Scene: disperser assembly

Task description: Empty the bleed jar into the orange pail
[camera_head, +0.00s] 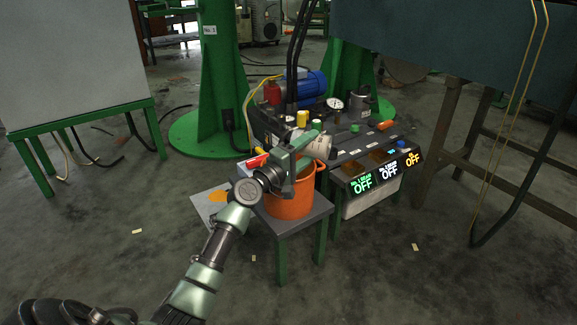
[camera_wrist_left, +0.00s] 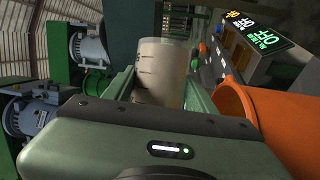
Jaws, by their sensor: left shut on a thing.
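The bleed jar (camera_head: 318,147) is a pale, see-through cylinder with marks on its side. My left gripper (camera_head: 302,143) is shut on it and holds it above the orange pail (camera_head: 290,205), tilted well over from upright. In the left wrist view the jar (camera_wrist_left: 163,65) sits between my fingers and looks beige inside. The pail's rim (camera_wrist_left: 236,108) is close to its right there. I see no stream falling, and the pail's inside is mostly hidden. My right gripper is not in view.
The pail stands on a small grey-topped table (camera_head: 310,215) with green legs. Right beside it is the pump bench with lit OFF displays (camera_head: 361,184), a blue motor (camera_head: 310,84) and gauges. A green column (camera_head: 218,80) stands behind. Open floor lies in front.

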